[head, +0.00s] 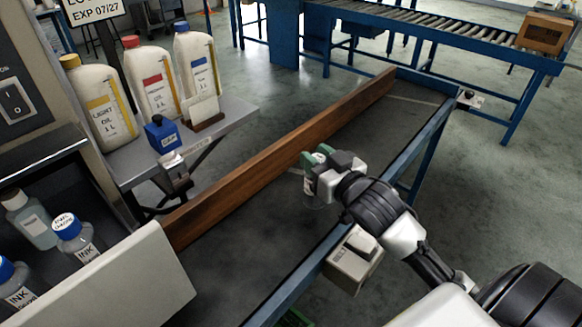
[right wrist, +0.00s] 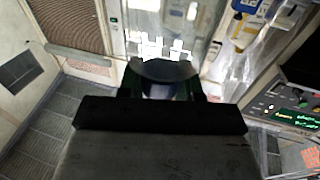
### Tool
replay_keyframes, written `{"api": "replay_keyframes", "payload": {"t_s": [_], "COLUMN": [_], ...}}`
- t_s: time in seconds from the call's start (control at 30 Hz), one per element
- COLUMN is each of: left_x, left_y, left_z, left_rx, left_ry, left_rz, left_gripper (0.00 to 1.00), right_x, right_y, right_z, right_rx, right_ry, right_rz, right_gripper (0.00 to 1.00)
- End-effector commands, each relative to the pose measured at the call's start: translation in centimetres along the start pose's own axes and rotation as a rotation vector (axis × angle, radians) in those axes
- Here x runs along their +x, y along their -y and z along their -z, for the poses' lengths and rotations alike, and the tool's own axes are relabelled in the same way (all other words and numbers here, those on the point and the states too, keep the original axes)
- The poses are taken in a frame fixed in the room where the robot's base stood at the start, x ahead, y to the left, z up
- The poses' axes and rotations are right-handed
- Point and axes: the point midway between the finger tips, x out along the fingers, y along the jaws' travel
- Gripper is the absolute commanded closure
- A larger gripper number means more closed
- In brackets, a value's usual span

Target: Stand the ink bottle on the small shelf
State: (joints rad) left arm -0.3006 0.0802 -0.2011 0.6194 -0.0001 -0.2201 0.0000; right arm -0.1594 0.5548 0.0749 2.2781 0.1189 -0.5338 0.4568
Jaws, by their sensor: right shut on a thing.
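My right gripper (head: 318,168) is shut on a small bottle (head: 309,187), held above the dark conveyor belt. Its pale label shows below the fingers; the fingers hide most of it, and I cannot read the label. In the right wrist view a dark rounded part of it (right wrist: 162,72) shows between the fingers. A small grey shelf (head: 222,128) at the left bears oil bottles. Two bottles marked INK with blue caps, one nearer (head: 18,284) and one farther (head: 76,240), stand in an open bin (head: 130,280) at lower left. My left gripper is not in view.
Light oil (head: 92,105), a red-labelled jug (head: 152,80), a blue-labelled jug (head: 197,62), a small blue container (head: 162,136) and a card holder (head: 203,113) occupy the shelf. A brown wooden rail (head: 280,165) runs between belt and shelf.

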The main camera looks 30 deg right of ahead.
Motion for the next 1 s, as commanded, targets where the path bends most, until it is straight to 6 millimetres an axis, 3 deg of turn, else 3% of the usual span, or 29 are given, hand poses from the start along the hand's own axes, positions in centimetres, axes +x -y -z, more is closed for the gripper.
{"api": "replay_keyframes", "payload": {"t_s": [0.27,0.6,0.77,1.0], "left_x": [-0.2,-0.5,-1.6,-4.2], "left_y": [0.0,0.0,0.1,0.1], "left_z": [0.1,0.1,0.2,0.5], "left_rx": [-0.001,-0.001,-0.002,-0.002], "left_ry": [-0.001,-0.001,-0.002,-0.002], "left_rz": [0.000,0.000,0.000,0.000], "left_gripper": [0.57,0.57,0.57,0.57], "right_x": [-2.6,-3.2,-3.9,-6.3], "right_y": [-2.8,-3.1,-1.4,4.3], "right_z": [2.2,2.4,0.6,-2.8], "right_rx": [-0.001,0.005,0.018,0.025], "right_ry": [0.000,0.000,0.008,0.015], "right_rz": [-0.001,-0.001,-0.010,-0.038], "right_gripper": [1.00,1.00,1.00,1.00]}}
